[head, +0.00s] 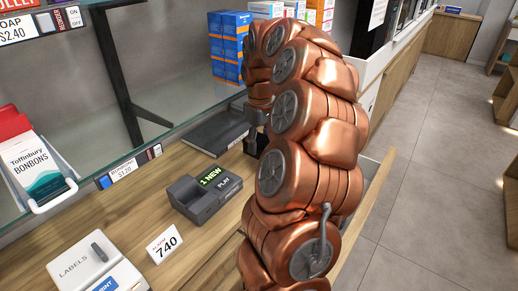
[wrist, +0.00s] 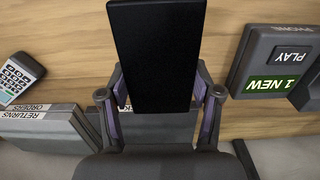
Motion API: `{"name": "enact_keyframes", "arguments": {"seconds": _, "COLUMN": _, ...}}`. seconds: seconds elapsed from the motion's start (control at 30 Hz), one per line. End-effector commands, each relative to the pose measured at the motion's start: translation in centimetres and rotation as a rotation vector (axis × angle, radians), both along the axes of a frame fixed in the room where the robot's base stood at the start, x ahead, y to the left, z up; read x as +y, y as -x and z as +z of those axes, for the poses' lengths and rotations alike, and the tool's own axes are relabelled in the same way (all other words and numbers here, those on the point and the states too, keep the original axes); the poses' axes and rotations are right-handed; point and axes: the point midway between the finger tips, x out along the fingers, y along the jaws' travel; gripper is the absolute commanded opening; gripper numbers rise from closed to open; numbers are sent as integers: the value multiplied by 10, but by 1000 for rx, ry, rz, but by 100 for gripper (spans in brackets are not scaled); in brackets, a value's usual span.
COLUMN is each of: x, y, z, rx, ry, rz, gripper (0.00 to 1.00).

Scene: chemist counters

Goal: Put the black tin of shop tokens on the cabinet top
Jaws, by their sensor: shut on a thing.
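The black tin (wrist: 155,50) shows in the wrist view as a plain dark rectangular block. My gripper (wrist: 160,88) is shut on it, with a finger on its left and right sides. The tin stretches from between the fingers to the top edge of the view. Wood lies behind it; I cannot tell how far below it is. I cannot tell which surface is the cabinet top.
A grey phone (head: 205,194), a 740 card (head: 165,243) and a labels box (head: 92,274) stand on the wooden counter (head: 178,165). A glass shelf (head: 180,140) runs above it. Dark boxes marked returns and orders (wrist: 42,125) and a calculator (wrist: 18,78) show in the wrist view.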

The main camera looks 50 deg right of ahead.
Motion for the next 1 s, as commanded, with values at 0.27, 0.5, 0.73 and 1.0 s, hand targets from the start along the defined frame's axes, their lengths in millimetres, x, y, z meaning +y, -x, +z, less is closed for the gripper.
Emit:
{"name": "enact_keyframes", "arguments": {"seconds": 0.27, "x": -2, "y": -5, "z": -6, "rx": 3, "ry": -2, "rz": 1, "gripper": 7}}
{"name": "enact_keyframes", "arguments": {"seconds": 0.5, "x": -2, "y": -5, "z": -30, "rx": 4, "ry": -3, "rz": 1, "gripper": 7}}
{"name": "enact_keyframes", "arguments": {"seconds": 0.73, "x": -2, "y": -5, "z": -36, "rx": 1, "ry": 0, "rz": 0, "gripper": 7}}
{"name": "enact_keyframes", "arguments": {"seconds": 1.0, "x": -2, "y": -5, "z": -40, "rx": 1, "ry": 0, "rz": 0, "gripper": 7}}
